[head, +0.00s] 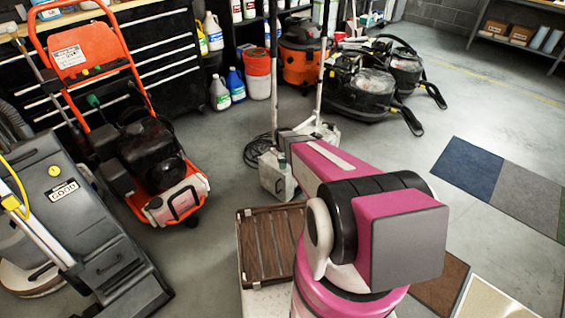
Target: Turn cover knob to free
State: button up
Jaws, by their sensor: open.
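A grey floor machine (105,255) with a label plate stands at the lower left. A small round yellow knob (54,170) sits on its upper face. It looks like the cover knob, but I cannot be sure, and its turn position is too small to read. My pink and black arm fills the lower middle, to the right of this machine and well apart from it. My gripper does not show.
An orange-framed machine (150,160) stands just behind the grey one. A slatted brown rack (262,250) lies beside my arm. Vacuum cleaners (372,85) stand at the back, and colored floor pads (490,180) lie at the right. The floor between is partly open.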

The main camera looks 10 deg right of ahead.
jog(key=c, duration=0.9)
jog(key=shift+n, duration=0.4)
jog(key=n, duration=0.3)
jog(key=shift+n, duration=0.4)
jog(key=n, duration=1.3)
jog(key=shift+n, duration=0.3)
